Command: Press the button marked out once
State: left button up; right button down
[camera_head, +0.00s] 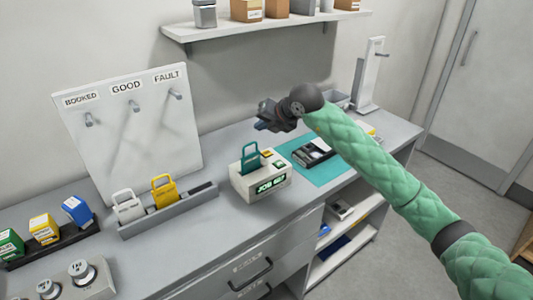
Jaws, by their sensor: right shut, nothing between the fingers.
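A cream box-shaped device (246,189) with a lit green display stands on the grey bench. A teal tag with a handle (250,159) stands upright in its top. A yellow button (267,153) and a green button (278,165) are on its top right; their markings are too small to read, so I cannot tell which one is out. My right gripper (262,117) is shut and empty, above and behind the device, apart from it. My left gripper is not in view.
A teal mat (327,173) with a dark device (313,152) lies to the right. A grey rack (170,215) holds white and yellow tags. A hook board (130,140) stands behind. A shelf (265,27) hangs above. Weights (80,270) stand front left.

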jog(key=shift+w+d+r+h, duration=0.25)
jog(key=shift+w+d+h, duration=0.55)
jog(key=shift+d, duration=0.25)
jog(key=shift+f, duration=0.1)
jog(key=b, duration=0.2)
send_over(269, 154)
notch_tip(269, 154, down, 6)
jog(key=shift+f, duration=0.1)
jog(key=shift+f+b, duration=0.55)
jog(key=shift+f, duration=0.4)
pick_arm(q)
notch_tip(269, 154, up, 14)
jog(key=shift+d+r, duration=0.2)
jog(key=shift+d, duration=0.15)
pick_arm(e)
jog(key=shift+f, duration=0.25)
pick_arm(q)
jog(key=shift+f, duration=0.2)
